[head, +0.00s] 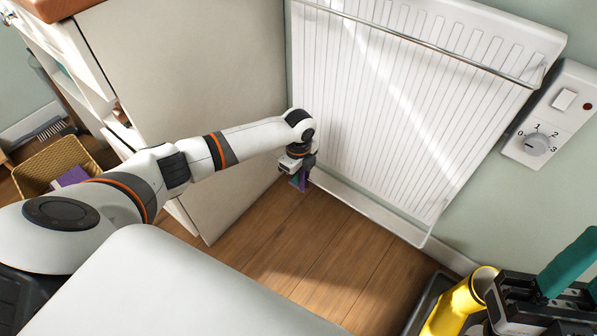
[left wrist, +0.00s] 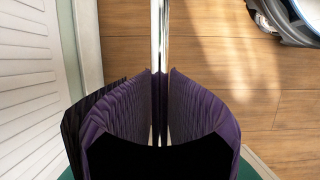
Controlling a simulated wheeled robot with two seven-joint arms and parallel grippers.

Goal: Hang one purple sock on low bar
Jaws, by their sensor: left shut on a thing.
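My left gripper (head: 299,172) is low by the radiator's lower left corner, shut on a purple sock (head: 302,181). In the left wrist view, the sock (left wrist: 205,120) forms two ribbed folds, one on each side of a chrome bar (left wrist: 159,40). Whether it rests on the bar or only straddles it, I cannot tell. The gripper's fingertips are mostly hidden by the sock. In the head view I cannot make out the bar beside the gripper. My right gripper (head: 570,285) is partly in view at the lower right corner; its jaw state is unclear.
A white radiator (head: 395,110) with a chrome bar (head: 430,43) across its upper part stands at the wall. A control box (head: 550,115) is to its right. A wicker basket (head: 52,162) holding a purple item is at left. A yellow object (head: 460,303) stands at lower right. Wooden floor is open between.

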